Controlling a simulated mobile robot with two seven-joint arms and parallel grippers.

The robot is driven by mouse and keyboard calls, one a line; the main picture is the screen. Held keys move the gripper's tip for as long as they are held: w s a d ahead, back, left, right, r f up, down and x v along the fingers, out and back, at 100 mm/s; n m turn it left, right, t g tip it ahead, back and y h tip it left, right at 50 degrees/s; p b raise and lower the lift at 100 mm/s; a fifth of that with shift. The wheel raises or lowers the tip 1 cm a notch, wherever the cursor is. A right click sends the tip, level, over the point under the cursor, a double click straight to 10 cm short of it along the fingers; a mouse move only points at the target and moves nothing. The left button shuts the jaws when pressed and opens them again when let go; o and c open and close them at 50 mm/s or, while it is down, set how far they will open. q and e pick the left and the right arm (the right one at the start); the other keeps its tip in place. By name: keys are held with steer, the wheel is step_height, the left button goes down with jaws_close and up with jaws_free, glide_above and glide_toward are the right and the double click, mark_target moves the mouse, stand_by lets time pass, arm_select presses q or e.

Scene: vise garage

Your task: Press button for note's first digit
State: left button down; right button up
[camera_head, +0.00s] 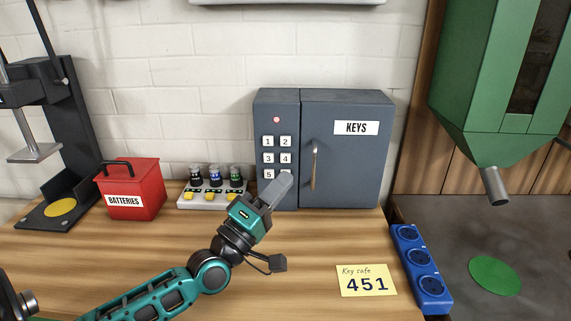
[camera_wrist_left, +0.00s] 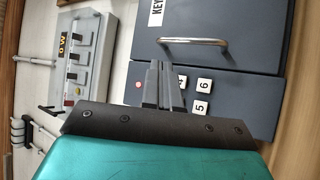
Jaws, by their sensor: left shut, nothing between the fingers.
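The yellow note (camera_head: 366,281) lies on the workbench and reads "Key safe 451". The grey key safe (camera_head: 346,170) stands at the wall with a keypad on its left part. Buttons 1, 2, 3 and 5 show there, with button 4 (camera_head: 286,158) at the right of the middle row. My left gripper (camera_head: 284,181) is shut and empty, its fingertips just below button 4 in the picture, covering the place of button 6. In the left wrist view the fingers (camera_wrist_left: 165,66) partly cover button 4 (camera_wrist_left: 182,80); contact cannot be told. My right gripper is not in view.
A red battery box (camera_head: 133,190) and a tray with coloured knobs and yellow buttons (camera_head: 212,198) stand left of the safe. A blue socket strip (camera_head: 420,268) lies at the right edge of the bench. The bench front around the note is clear.

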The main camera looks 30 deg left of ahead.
mark_target(285, 158)
arm_select(q)
steer(key=w, duration=0.1)
steer(key=w+a+b, duration=0.2)
steer(key=w, duration=0.1)
steer(key=shift+w+a, duration=0.1)
steer(key=shift+a, duration=0.15)
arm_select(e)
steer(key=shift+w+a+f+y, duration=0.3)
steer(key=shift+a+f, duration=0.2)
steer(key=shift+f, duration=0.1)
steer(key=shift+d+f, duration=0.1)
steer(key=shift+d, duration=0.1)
arm_select(q)
steer(key=shift+w, duration=0.1)
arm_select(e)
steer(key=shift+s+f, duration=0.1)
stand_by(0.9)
arm_select(q)
steer(key=shift+w+a, duration=0.25)
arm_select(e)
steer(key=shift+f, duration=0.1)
